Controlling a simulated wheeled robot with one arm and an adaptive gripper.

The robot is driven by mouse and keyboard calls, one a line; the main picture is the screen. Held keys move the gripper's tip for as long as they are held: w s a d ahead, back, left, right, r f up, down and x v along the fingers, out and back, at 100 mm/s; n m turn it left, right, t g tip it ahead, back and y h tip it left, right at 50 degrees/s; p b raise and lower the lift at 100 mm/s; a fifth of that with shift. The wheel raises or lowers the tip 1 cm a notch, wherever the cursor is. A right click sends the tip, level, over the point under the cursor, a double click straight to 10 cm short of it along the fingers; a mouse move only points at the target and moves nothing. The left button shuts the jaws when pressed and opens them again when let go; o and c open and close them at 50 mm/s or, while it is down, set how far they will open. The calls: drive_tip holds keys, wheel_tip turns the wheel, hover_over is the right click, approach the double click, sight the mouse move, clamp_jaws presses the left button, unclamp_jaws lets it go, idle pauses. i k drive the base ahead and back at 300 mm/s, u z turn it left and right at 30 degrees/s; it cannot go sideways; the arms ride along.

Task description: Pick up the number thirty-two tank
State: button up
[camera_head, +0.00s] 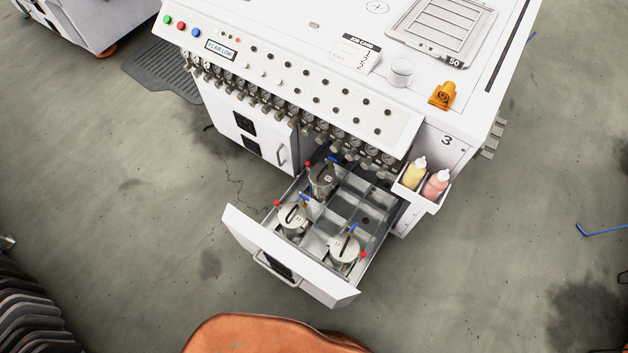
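An open drawer (243,231) juts from the front of the white machine. It holds three metal tanks with lids, each with red and blue fittings. One tank (320,184) stands at the back, near the machine. A second tank (291,224) stands at the front left. A third tank (343,252) stands at the front right. Each has a small number label on its lid, too small to read surely, so I cannot tell which is thirty-two. My gripper is not in view.
The machine (460,92) has a row of gauges overhanging the drawer's back. A side tray (430,203) with yellow and pink bottles is at the drawer's right. Several drawer compartments are empty. Dark stacked items (30,310) stand at lower left. The floor beside the drawer is clear.

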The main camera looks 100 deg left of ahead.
sight(340, 266)
drive_tip(key=u, duration=0.9)
drive_tip(key=i, duration=2.75)
drive_tip(key=z, duration=3.15)
drive_tip(key=k, duration=1.05)
drive_tip(key=z, duration=1.65)
